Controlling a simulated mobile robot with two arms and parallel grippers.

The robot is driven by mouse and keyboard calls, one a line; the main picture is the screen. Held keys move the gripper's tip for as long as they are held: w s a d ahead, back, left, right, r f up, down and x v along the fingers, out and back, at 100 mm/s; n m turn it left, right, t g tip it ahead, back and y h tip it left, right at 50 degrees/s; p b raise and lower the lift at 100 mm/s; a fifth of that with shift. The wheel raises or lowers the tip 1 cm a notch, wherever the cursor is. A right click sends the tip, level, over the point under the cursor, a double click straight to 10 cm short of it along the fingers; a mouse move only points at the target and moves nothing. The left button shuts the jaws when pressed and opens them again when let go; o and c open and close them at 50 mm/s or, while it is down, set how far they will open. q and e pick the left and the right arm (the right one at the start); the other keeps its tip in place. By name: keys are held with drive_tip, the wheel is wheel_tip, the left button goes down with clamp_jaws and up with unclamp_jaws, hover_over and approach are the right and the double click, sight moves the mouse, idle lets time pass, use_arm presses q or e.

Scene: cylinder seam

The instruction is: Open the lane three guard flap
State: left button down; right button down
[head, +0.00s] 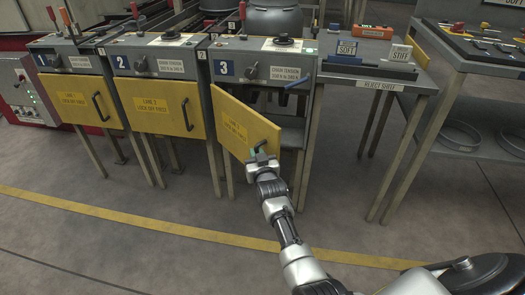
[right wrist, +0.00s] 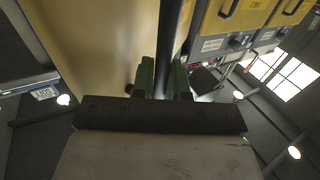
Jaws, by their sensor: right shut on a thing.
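The lane three guard flap (head: 238,125) is a yellow panel under the console marked 3 (head: 262,66). It stands partly open, with its right edge swung out from the frame and a dark gap behind it. My right gripper (head: 262,156) is at the flap's outer right side. In the right wrist view the green fingertips (right wrist: 163,80) are shut around the flap's dark bar handle (right wrist: 173,40), with the yellow panel to the left. My left gripper is not in view.
Lanes one (head: 88,101) and two (head: 158,107) have shut yellow flaps with black handles. A reject shelf (head: 375,78) stands close on the right, with legs reaching the floor. Open floor (head: 130,225) with a yellow line lies in front.

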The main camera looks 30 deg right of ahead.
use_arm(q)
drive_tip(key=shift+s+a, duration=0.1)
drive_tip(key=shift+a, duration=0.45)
use_arm(e)
drive_tip(key=a, duration=0.4)
drive_tip(key=shift+a+r, duration=0.1)
drive_tip(key=c, duration=1.1)
unclamp_jaws()
drive_tip(key=shift+w, duration=0.1)
drive_tip(key=shift+c, duration=0.2)
use_arm(q)
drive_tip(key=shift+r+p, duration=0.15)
drive_tip(key=shift+p, duration=0.15)
